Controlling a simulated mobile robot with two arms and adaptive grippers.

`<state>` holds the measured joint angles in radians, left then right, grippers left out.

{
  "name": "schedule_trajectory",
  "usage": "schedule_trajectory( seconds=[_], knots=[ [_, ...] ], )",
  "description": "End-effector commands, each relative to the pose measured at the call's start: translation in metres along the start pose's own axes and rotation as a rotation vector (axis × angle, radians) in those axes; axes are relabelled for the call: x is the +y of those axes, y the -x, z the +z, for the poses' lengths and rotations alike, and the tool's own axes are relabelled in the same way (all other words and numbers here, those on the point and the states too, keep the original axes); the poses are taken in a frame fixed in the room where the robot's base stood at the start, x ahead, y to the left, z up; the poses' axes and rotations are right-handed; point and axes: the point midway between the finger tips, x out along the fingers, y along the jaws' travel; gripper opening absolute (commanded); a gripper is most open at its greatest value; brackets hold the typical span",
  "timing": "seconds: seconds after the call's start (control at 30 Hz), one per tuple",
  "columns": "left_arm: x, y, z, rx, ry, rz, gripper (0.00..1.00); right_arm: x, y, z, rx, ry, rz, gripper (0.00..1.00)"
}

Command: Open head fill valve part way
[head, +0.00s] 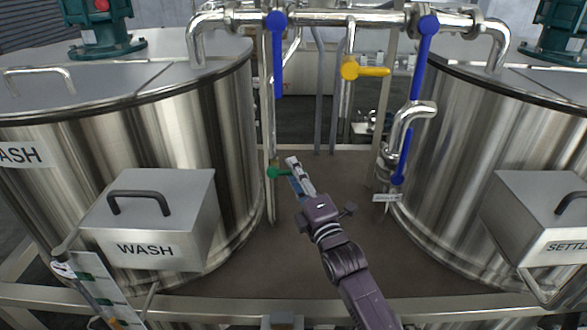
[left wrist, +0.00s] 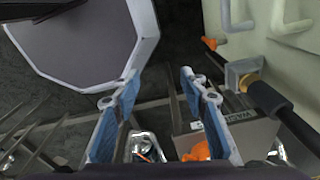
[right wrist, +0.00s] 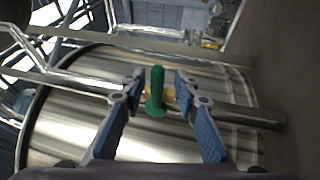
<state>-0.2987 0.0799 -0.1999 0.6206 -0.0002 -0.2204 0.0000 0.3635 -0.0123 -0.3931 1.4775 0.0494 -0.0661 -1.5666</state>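A green valve handle (head: 277,173) sits low on the thin vertical pipe between the two tanks. My right gripper (head: 294,176) is just right of it in the head view. In the right wrist view, the green handle (right wrist: 156,92) stands between the two open blue-padded fingers of my right gripper (right wrist: 157,88); I cannot tell if they touch it. No readable label shows which valve is the head fill valve. My left gripper (left wrist: 158,85) is open and empty in the left wrist view, away from this handle.
The wash tank (head: 215,130) stands left and another steel tank (head: 455,140) right. A small tag (head: 387,198) is unreadable. The brown deck (head: 270,262) between the tanks is clear.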

Motion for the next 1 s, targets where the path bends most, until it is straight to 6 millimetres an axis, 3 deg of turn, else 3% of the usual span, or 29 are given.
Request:
schedule_trajectory(
  seconds=[0.37, 0.63, 1.0],
  knots=[
    [0.0008, 0.0018, 0.0008, -0.001, 0.0, 0.001, 0.4, 0.0, -0.0056, 0.0, 0.0, 0.001, 0.001, 0.29],
    [0.0008, 0.0018, 0.0007, -0.001, 0.0, 0.001, 0.4, -0.0002, -0.0053, 0.0, 0.0, 0.001, 0.0, 0.01],
    [0.0008, 0.0017, 0.0007, -0.001, 0.0, 0.001, 0.4, -0.0012, -0.005, -0.0001, 0.0, 0.001, -0.002, 0.0]
  ],
)
